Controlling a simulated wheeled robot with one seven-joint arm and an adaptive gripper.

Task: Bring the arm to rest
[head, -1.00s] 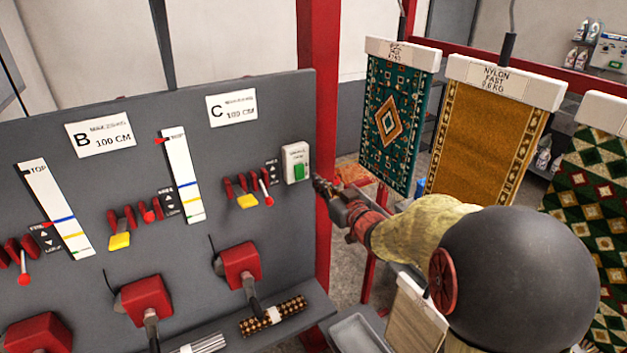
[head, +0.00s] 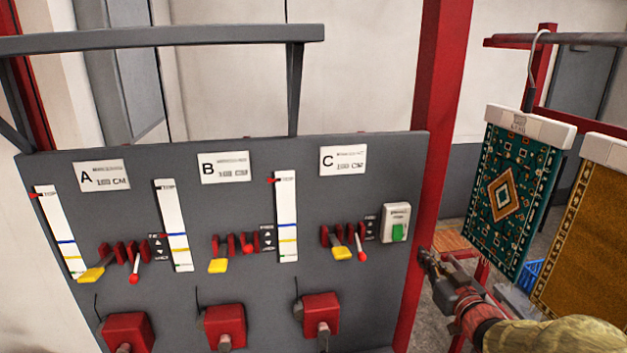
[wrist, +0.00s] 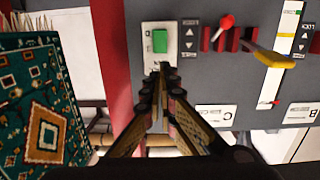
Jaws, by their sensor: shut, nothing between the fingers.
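My gripper (head: 428,260) is at the right edge of the grey panel (head: 200,283), just below and right of the green button box (head: 396,222). In the wrist view its two fingers (wrist: 161,75) are closed together with nothing between them. Their tips are near the lower edge of the green button box (wrist: 160,41); I cannot tell whether they touch it. My forearm reaches in from the lower right in the head view.
The panel carries stations A, B and C with levers (head: 343,245), white scales and red housings (head: 321,315). A red post (head: 436,130) stands beside the gripper. A teal patterned rug (head: 510,200) and a brown rug (head: 590,250) hang at the right.

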